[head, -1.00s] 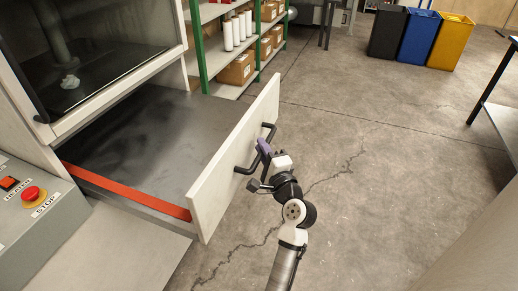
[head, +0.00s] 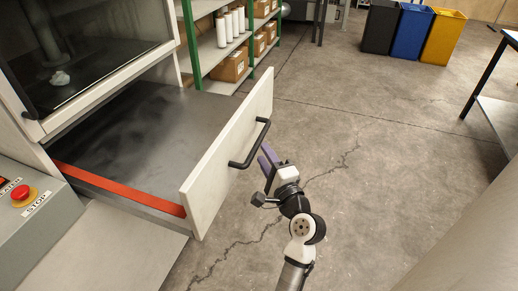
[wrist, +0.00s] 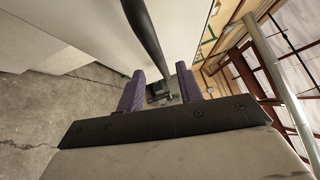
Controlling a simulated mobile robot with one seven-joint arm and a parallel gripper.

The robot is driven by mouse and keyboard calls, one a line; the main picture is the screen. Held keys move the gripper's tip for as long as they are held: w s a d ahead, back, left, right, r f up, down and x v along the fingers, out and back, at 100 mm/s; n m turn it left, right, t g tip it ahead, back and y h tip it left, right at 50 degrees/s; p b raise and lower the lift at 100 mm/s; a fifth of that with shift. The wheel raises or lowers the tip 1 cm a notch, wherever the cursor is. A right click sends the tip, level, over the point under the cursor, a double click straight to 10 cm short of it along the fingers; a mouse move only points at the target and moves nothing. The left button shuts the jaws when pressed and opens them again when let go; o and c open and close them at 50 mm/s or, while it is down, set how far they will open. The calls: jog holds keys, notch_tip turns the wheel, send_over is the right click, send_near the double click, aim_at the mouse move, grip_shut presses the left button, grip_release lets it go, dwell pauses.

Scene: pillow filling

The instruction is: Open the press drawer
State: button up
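The press drawer is pulled far out of the press, with its pale front panel (head: 225,165) standing clear of the body and its dark interior (head: 140,130) showing. A black bar handle (head: 261,143) is on the front panel; it also shows in the wrist view (wrist: 143,25). My gripper (head: 267,160) is just right of the handle in the head view. In the wrist view its two purple fingers (wrist: 160,70) are spread apart with nothing held between them. The handle lies ahead of the fingertips and appears apart from them.
The grey control box with a red stop button (head: 23,193) is at left. Green-framed shelves (head: 222,60) with boxes stand behind the drawer. Black, blue and yellow bins (head: 441,38) are at the back. A table (head: 500,110) is at right. The floor (head: 380,180) between is clear.

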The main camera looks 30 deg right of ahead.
jog(key=s+a+f+b, duration=0.1)
jog(key=s, duration=0.7)
jog(key=shift+s, duration=0.1)
